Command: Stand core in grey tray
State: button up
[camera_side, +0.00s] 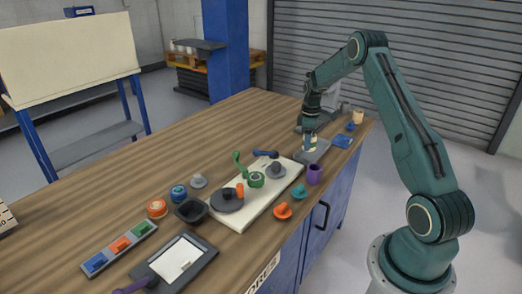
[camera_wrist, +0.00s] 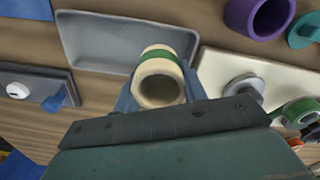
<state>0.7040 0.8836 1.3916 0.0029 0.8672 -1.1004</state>
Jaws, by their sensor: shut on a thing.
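The core is a short cream tube with a green band; it shows in the wrist view (camera_wrist: 158,88) and small in the side view (camera_side: 309,145). My gripper (camera_side: 308,130) is shut on it, with blue-grey fingers on both sides in the wrist view (camera_wrist: 160,80). The core looks about upright, its open end facing the wrist camera. The grey tray (camera_wrist: 95,45) is shallow and empty where it shows. The core overlaps the tray's right part in the wrist view; the tray also shows in the side view (camera_side: 320,152). I cannot tell whether the core touches the tray floor.
The table's left rear is clear.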

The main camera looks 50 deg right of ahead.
aim_at(306, 158)
jog(key=shift+f, duration=0.1)
jog(key=shift+f, duration=2)
jog(key=shift+f, duration=0.1)
jog(key=o, duration=0.7)
notch_tip(306, 158, up, 12)
